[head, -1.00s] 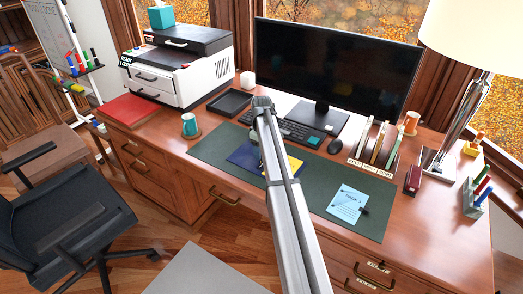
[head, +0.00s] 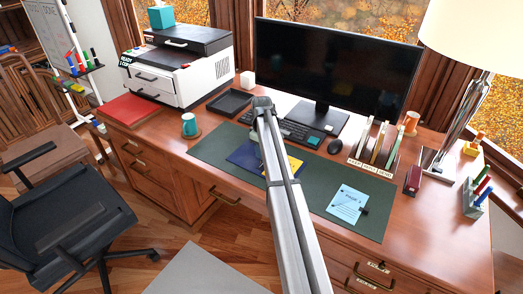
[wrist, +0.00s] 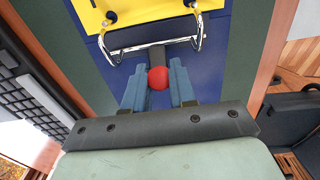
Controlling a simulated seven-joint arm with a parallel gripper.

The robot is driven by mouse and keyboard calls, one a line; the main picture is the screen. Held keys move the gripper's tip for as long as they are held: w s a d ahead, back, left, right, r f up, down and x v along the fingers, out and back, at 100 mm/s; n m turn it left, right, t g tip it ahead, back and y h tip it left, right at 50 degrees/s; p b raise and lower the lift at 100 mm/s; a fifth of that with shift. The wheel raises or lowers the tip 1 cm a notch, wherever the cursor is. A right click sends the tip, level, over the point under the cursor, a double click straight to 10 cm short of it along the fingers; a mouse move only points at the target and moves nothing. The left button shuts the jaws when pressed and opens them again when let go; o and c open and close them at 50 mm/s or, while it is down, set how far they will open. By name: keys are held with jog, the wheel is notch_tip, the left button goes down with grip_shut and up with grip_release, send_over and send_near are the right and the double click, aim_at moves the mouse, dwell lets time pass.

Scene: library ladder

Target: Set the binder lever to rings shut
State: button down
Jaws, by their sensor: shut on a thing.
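The binder (head: 243,157) lies open on the desk mat, dark blue with a yellow sheet (head: 294,166) in it. My arm covers part of it in the head view. In the wrist view, the yellow sheet (wrist: 150,12) and the chrome rings (wrist: 200,30) are at the top, on the blue binder (wrist: 225,60). The binder lever ends in a red knob (wrist: 158,77). My gripper (wrist: 158,82) is shut on the knob, with one blue finger on each side. I cannot tell whether the rings are fully closed. My gripper is hidden behind my arm in the head view.
The keyboard (head: 300,132) and monitor (head: 335,70) stand just behind the binder. A blue note sheet (head: 348,204) lies on the green mat (head: 215,150) to the right. The mat's front left part is clear.

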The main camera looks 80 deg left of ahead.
jog(key=shift+w+d+r+g+y, duration=0.15)
jog(key=shift+w+d+g+y, duration=0.05)
jog(key=shift+d+g+y, duration=0.2)
jog(key=shift+w+r+g+y, duration=0.1)
jog(key=shift+g+y, duration=0.4)
jog(key=shift+y, duration=0.1)
jog(key=c, duration=0.9)
grip_release()
jog(key=shift+r, duration=0.1)
jog(key=v, duration=1.3)
jog(key=shift+r, duration=0.35)
